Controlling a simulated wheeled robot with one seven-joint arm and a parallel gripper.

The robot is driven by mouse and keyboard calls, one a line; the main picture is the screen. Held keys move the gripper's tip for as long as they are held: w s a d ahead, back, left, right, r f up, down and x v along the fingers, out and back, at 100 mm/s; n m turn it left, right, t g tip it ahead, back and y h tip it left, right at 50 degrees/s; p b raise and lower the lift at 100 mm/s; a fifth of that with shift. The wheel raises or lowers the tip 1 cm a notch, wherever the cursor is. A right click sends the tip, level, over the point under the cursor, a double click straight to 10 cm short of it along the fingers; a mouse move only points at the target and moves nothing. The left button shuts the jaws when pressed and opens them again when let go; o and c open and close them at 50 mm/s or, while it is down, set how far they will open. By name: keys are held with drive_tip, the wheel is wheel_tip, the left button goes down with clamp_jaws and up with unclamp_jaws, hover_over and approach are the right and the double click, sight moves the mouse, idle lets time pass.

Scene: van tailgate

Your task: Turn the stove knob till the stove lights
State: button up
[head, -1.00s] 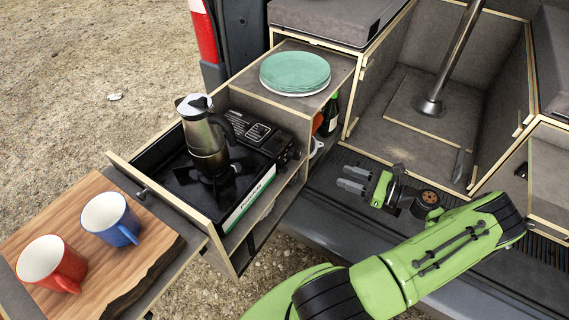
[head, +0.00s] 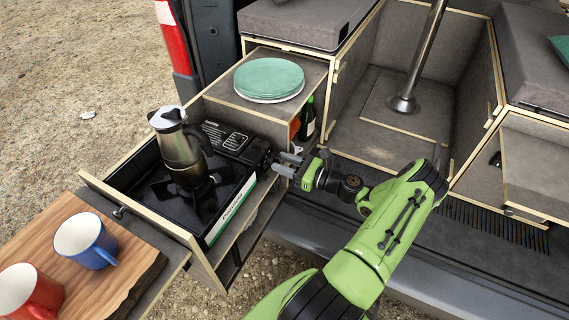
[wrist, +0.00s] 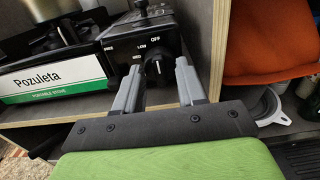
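The black portable stove (head: 160,195) sits in the pulled-out drawer, with a moka pot (head: 180,150) standing on its burner. The white pointer line on the knob is roughly upright. My gripper (wrist: 157,82) is open, its two grey fingers pointing at the panel on either side of the knob, with gaps visible. In the head view my gripper (head: 283,163) is at the right end of the stove, and the knob is hidden there. No flame is visible.
Green plates (head: 269,78) lie on the cabinet top. A dark bottle (head: 307,118) stands in the cabinet beside my gripper. A blue mug (head: 86,240) and a red mug (head: 30,292) stand on a wooden board (head: 128,262) at the lower left.

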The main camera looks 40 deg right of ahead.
clamp_jaws()
drive_tip(key=shift+n, duration=0.3)
drive_tip(key=n+b, duration=0.1)
drive_tip(key=n, duration=0.3)
drive_tip(key=shift+n, duration=0.3)
drive_tip(key=shift+a+f+n+b, duration=0.1)
drive_tip(key=shift+f+n+b, duration=0.1)
drive_tip(key=shift+n+b, duration=3.4)
drive_tip(key=shift+f+n+b, duration=0.15)
drive_tip(key=shift+n+b, duration=1.1)
drive_tip(key=shift+n, duration=4.55)
